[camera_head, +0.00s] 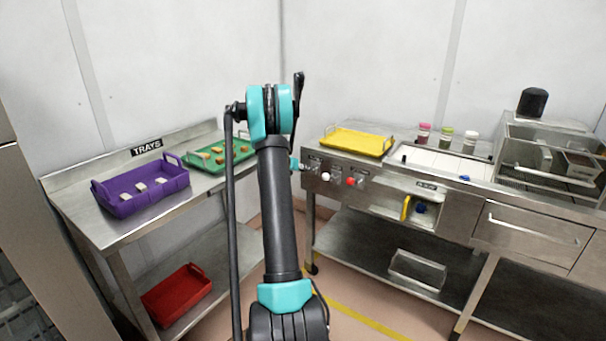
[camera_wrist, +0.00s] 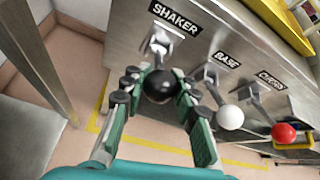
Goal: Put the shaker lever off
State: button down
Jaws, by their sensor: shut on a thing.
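The shaker lever has a black ball knob (camera_wrist: 159,87) on a metal stem, under the SHAKER label (camera_wrist: 174,18) on the steel panel. In the wrist view my gripper (camera_wrist: 157,80) is shut on the knob, with a teal and black finger on each side. The stem runs from the knob up to its mount on the panel. In the head view my arm hides the shaker lever and most of my gripper.
The BASE lever has a white knob (camera_wrist: 230,117), close to my right finger. A red-knobbed lever (camera_wrist: 284,132) is farther right. A yellow tray (camera_head: 357,141) sits on the bench above. A purple tray (camera_head: 139,203) and a green tray (camera_head: 241,154) are on the left table.

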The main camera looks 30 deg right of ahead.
jog(key=shift+w+d+r, duration=0.1)
jog(key=shift+r, duration=0.2)
dwell(0.4)
jog(key=c, duration=1.1)
grip_release()
jog(key=shift+c, duration=0.2)
jog(key=v, duration=1.2)
jog(key=s+a+f+m+y, duration=0.2)
jog(key=s+a+m, duration=0.6)
jog(key=s+a, duration=0.4)
jog(key=s+a+f+m+y, duration=0.3)
jog(key=s+a+m+y, duration=0.2)
jog(key=s+a+m, duration=0.3)
jog(key=s+a+f+m+y, duration=0.3)
jog(key=s+a+m, duration=0.6)
jog(key=s+a, duration=0.8)
jog(key=a+y, duration=0.1)
jog(key=a, duration=0.1)
jog(key=shift+a, duration=0.3)
